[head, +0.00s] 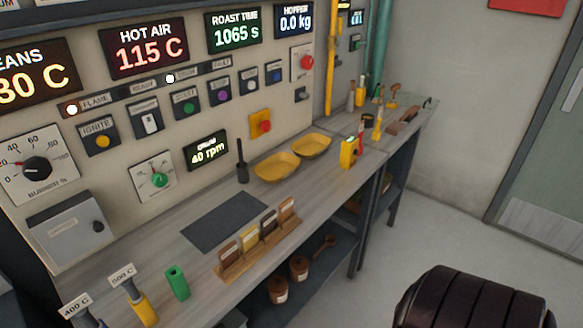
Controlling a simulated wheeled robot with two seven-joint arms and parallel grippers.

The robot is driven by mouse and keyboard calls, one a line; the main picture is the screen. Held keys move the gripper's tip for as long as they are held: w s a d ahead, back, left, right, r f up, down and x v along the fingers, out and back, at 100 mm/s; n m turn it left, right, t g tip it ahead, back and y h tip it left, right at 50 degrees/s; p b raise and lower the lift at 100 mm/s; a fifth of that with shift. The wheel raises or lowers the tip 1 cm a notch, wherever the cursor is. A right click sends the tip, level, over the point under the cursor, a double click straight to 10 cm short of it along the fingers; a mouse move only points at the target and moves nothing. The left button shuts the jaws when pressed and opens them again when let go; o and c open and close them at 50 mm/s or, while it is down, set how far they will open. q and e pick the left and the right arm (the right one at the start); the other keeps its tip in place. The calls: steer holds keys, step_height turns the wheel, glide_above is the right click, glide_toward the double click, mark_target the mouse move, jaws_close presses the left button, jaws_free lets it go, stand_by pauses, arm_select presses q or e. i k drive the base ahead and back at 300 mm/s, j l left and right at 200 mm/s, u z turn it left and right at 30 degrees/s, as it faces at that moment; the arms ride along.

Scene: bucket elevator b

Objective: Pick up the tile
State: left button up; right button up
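Several small upright tiles stand in a row in a wooden rack (236,271) on the bench. I cannot tell which one is the task's tile. Neither of my grippers is in view.
The grey bench (330,175) runs along a control panel. A dark mat (223,222) lies behind the rack. A green block (177,283), tagged handles (143,308), yellow trays (277,167) and a yellow box (348,152) stand around. A dark ribbed object (475,300) is at bottom right.

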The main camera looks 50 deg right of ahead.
mark_target(230, 254)
steer(key=z, duration=0.9)
steer(key=u, duration=1.35)
steer(key=z, duration=1.6)
steer(key=k+l, duration=0.05)
